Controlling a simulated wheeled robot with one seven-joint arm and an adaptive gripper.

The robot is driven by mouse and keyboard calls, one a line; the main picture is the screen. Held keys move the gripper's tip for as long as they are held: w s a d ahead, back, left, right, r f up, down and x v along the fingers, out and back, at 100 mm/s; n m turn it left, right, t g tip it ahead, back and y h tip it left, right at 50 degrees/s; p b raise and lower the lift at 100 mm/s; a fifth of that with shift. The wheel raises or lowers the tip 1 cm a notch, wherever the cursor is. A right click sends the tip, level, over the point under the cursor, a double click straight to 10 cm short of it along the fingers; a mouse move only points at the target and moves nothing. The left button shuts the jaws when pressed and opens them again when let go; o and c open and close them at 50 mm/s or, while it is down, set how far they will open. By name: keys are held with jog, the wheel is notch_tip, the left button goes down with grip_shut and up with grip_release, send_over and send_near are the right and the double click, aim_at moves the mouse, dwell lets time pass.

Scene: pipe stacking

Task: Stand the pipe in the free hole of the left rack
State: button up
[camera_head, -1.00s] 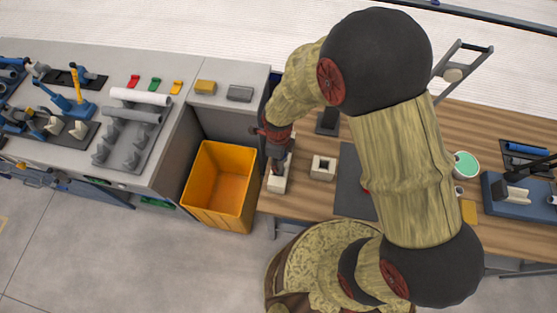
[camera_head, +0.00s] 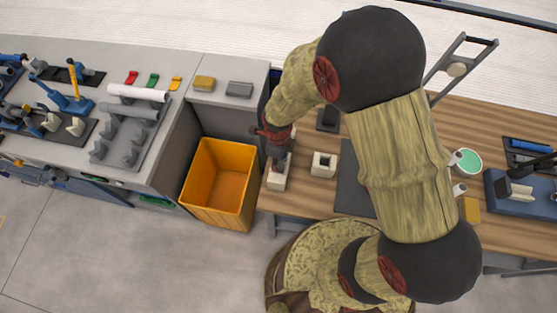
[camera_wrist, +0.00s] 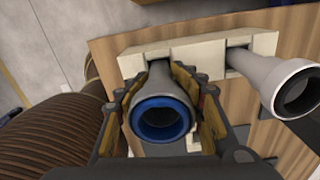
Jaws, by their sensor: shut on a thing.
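My gripper (camera_wrist: 160,88) is shut on a pale grey pipe (camera_wrist: 159,76) with a blue ring inside its near end, in the wrist view. The pale left rack (camera_wrist: 198,53) lies beyond it. The held pipe's far end meets a dark hole of this rack; how deep it sits there I cannot tell. A second grey pipe (camera_wrist: 262,72) stands in the rack's other hole, to the right. In the head view my gripper (camera_head: 277,152) is over the left rack (camera_head: 276,182), at the wooden table's left end, and hides the held pipe.
A second pale block with a square hole (camera_head: 323,165) stands just right of the left rack. A yellow bin (camera_head: 217,185) is to the left, below table height. A grey counter (camera_head: 80,165) with tools and pipe holders lies further left. A dark mat (camera_head: 352,190) is on the table.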

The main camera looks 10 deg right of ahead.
jog(key=shift+f, duration=0.2)
jog(key=o, duration=1.3)
jog(key=shift+r, duration=0.15)
notch_tip(320, 180, up, 12)
jog(key=shift+f, duration=0.1)
dwell(0.5)
